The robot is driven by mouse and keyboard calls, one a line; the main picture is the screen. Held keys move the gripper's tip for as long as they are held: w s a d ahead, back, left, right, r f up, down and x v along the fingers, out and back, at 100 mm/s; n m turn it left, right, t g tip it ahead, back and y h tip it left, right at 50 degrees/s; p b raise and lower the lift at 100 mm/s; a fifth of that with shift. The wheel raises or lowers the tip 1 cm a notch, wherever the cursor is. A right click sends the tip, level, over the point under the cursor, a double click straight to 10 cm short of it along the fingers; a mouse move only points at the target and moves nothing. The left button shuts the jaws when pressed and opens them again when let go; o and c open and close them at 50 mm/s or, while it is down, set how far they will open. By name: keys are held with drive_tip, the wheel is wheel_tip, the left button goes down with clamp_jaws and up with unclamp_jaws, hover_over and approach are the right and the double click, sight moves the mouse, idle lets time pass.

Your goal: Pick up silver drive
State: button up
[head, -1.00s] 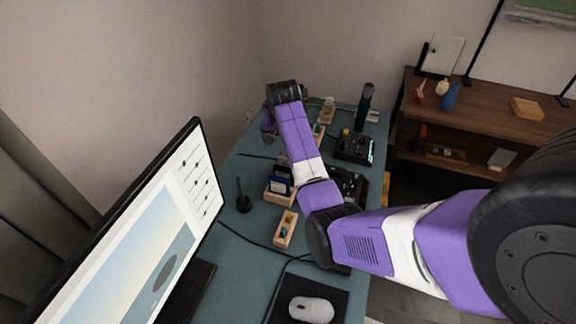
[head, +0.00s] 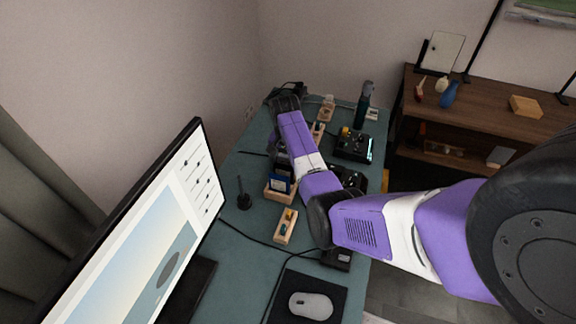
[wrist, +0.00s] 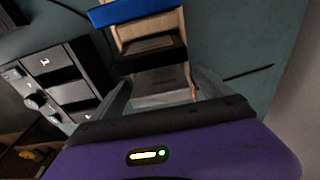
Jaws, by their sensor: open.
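A dark box with knobs (wrist: 57,84) is left of the holder in the wrist view. A pen stand (head: 244,201), a small wooden tray (head: 285,226), a mouse (head: 310,306) and a monitor (head: 150,240) are nearby.

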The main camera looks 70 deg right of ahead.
drive_tip(key=shift+f, duration=0.15)
drive_tip(key=c, duration=1.6)
